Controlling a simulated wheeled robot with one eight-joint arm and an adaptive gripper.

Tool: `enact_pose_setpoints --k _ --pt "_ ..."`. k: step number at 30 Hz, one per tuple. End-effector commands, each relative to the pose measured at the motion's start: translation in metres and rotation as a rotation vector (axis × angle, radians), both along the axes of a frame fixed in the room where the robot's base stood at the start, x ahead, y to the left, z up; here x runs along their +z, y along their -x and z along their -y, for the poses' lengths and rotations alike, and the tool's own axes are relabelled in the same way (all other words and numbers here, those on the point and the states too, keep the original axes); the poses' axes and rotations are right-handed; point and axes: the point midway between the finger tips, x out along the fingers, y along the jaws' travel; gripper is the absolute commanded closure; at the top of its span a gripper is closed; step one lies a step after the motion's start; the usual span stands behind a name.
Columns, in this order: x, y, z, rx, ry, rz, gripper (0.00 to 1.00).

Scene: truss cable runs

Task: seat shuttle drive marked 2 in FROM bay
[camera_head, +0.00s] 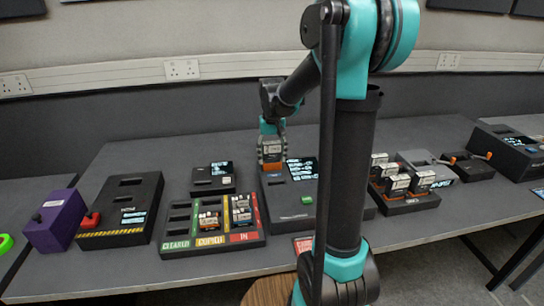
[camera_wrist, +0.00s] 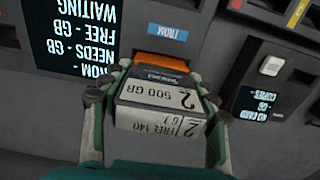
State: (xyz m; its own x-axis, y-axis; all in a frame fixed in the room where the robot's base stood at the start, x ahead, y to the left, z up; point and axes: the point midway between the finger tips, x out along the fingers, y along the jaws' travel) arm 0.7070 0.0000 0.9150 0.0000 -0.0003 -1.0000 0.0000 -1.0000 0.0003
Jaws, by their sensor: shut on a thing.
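In the head view my gripper (camera_head: 271,140) holds the drive (camera_head: 271,152) upright over the back left of the dark dock (camera_head: 275,206). In the wrist view the blue FROM label (camera_wrist: 167,32) sits just beyond the orange end. The FROM bay opening is hidden behind the drive, so I cannot tell whether the drive is inside it. The dock screen (camera_wrist: 75,40) reads "WAITING".
A tray (camera_head: 215,244) with CLEARED, COPIED and IN columns holds several drives left of the dock. A small reader (camera_head: 212,180) stands behind it. A drive rack (camera_head: 408,205) is at the right. My arm hides part of the dock's right side.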

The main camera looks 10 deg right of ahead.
Motion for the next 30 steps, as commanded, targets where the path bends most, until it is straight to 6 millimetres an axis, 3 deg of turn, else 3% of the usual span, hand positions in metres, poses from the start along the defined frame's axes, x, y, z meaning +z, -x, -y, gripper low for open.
enact_pose_setpoints --k 30 --pt "-0.011 0.000 0.000 0.000 0.000 0.000 0.82"
